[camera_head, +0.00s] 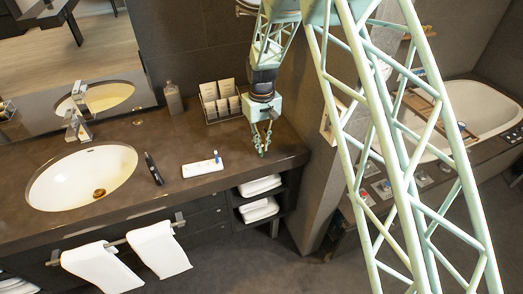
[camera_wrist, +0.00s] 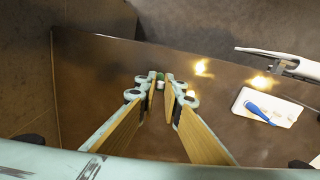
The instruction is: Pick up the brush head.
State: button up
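My gripper (camera_head: 262,152) points down over the right end of the dark counter. In the wrist view its fingers (camera_wrist: 161,82) come close together at the tips. A small white and green piece, which looks like a brush head (camera_wrist: 160,77), is between the tips, and they appear shut on it. The fingers hide part of it. A white tray (camera_head: 195,171) lies on the counter to the left of my gripper, with a blue-and-white brush piece on it; the tray also shows in the wrist view (camera_wrist: 285,117), with the blue piece (camera_wrist: 258,112).
A black toothbrush handle (camera_head: 153,168) is left of the tray, beside the sink (camera_head: 60,185). A rack of cards (camera_head: 212,110) and a bottle (camera_head: 173,98) stand at the back. Rolled towels (camera_head: 260,186) sit on shelves below. The counter between tray and gripper is clear.

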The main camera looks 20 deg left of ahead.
jog(key=shift+r, duration=0.2)
jog(key=shift+r, duration=1.6)
jog(key=s+d, duration=0.3)
jog(key=s, duration=0.4)
jog(key=s+d+r+b, duration=0.1)
jog(key=s+d, duration=0.3)
jog(key=s, duration=0.3)
jog(key=shift+d+r, duration=0.2)
jog(key=shift+d, duration=0.05)
